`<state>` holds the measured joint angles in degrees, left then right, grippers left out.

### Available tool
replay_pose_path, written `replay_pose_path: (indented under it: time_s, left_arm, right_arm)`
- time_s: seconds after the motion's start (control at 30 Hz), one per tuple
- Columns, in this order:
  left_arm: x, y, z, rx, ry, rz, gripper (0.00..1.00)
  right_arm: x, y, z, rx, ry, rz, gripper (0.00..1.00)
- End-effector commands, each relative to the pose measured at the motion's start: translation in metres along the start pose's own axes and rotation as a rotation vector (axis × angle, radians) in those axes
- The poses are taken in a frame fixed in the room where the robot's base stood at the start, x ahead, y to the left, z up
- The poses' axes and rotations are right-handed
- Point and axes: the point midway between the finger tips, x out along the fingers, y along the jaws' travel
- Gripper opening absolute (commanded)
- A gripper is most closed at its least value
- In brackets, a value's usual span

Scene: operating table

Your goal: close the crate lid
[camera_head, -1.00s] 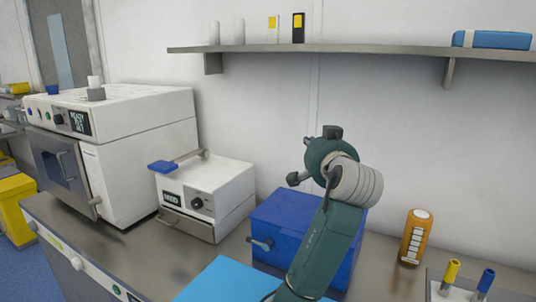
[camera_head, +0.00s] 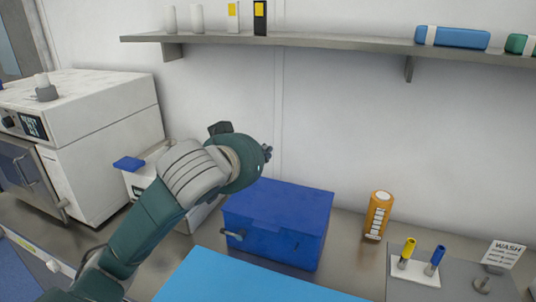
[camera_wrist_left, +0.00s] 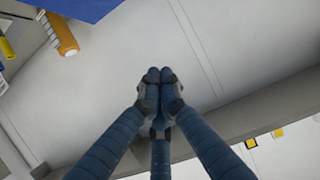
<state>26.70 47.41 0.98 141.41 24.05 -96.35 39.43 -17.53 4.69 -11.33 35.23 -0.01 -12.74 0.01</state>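The blue crate (camera_head: 277,223) stands on the steel counter against the wall in the head view. Its lid (camera_head: 285,203) lies flat across the top, and I see no open gap from here. A grey handle or latch (camera_head: 235,234) sticks out at its front left. My left gripper (camera_head: 267,152) is up behind my wrist, above the crate's back left, apart from it; the head view shows little of its fingers. In the left wrist view the gripper (camera_wrist_left: 160,75) has its fingertips together with nothing between them. A blue corner, likely the crate, shows at that view's top left. My right gripper is not in view.
A small white device (camera_head: 137,184) stands left of the crate and a large white oven (camera_head: 95,120) beyond it. An orange bottle (camera_head: 377,216) and a rack with two tubes (camera_head: 415,270) are on the right. A wall shelf (camera_head: 300,40) runs above. A light blue mat (camera_head: 235,280) lies in front.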

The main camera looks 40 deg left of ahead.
Motion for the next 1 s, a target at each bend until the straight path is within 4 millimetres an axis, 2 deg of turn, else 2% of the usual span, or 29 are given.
replay_pose_path:
  time_s: [0.03,0.17,0.27,0.5,0.7,1.0]
  left_arm:
    - [0.0,-0.001,-0.005,0.001,-0.009,-0.002,0.0]
    - [0.006,-0.002,-0.003,0.007,-0.008,-0.005,0.0]
    - [0.032,-0.003,0.001,0.004,-0.004,-0.005,0.0]
    - [0.084,-0.003,-0.001,0.005,-0.002,-0.005,0.0]
    - [0.075,-0.002,0.027,0.009,-0.003,-0.004,0.0]
    - [0.07,-0.003,0.039,0.007,0.003,-0.004,0.0]
  right_arm:
    - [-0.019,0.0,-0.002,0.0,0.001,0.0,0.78]
    - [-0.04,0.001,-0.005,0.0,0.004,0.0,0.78]
    - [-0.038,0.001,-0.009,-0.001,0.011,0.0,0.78]
    - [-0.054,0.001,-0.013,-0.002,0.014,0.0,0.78]
    - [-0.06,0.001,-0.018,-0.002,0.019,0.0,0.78]
    - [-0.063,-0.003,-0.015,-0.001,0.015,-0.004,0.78]
